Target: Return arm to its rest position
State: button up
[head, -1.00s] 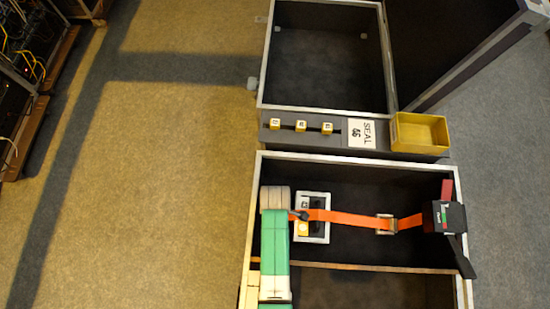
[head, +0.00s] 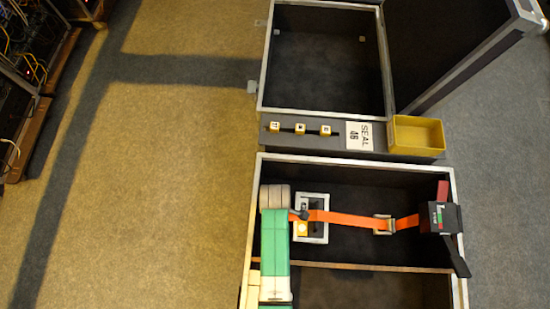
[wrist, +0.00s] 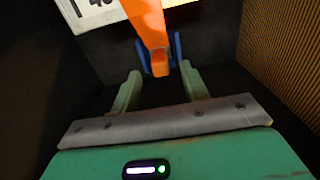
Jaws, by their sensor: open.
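My gripper (wrist: 162,88) is open in the wrist view, with its two pale green fingers apart and nothing clamped between them. The end of an orange strap (wrist: 148,25) hangs just beyond the fingertips, in front of a blue part (wrist: 174,50). In the head view my green and cream arm (head: 274,245) reaches over the left side of the lower case. The orange strap (head: 345,218) there runs from a white-framed plate (head: 324,232) through a metal buckle (head: 383,225) to a black box (head: 440,218). I cannot make out the fingers in the head view.
The case's pale rim (head: 350,158) and a divider (head: 365,267) border my arm. Above are a grey ledge with small yellow cubes (head: 300,128), a SEAL card (head: 359,136) and a yellow tray (head: 417,152). An empty open compartment (head: 325,60) lies beyond. The left floor is clear.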

notch_tip(320, 180, up, 4)
jog(key=shift+r+p, duration=0.2)
jog(key=shift+p, duration=0.5)
jog(key=w+r+m+t, duration=0.3)
jog(key=w+r+t, duration=0.2)
jog(key=w+r, duration=0.65)
jog(key=w+r+m+t, duration=0.35)
jog(key=w+r, duration=0.35)
jog(key=r, duration=0.9)
notch_tip(320, 180, up, 15)
jog(key=w+m+t, duration=0.2)
jog(key=m+t, duration=0.1)
jog(key=t, duration=0.2)
jog(key=s+r+m+t, duration=0.2)
jog(key=s+r+t, duration=0.25)
jog(key=r, duration=0.65)
jog(key=s+r+m+t, duration=0.3)
jog(key=s+r, duration=0.3)
jog(key=r, duration=0.6)
jog(key=s+r+m+t, duration=0.2)
jog(key=s+r+t, duration=0.25)
jog(key=r, duration=0.65)
notch_tip(320, 180, up, 39)
jog(key=p, duration=3.8)
jog(key=shift+s+a, duration=0.2)
jog(key=shift+s, duration=0.25)
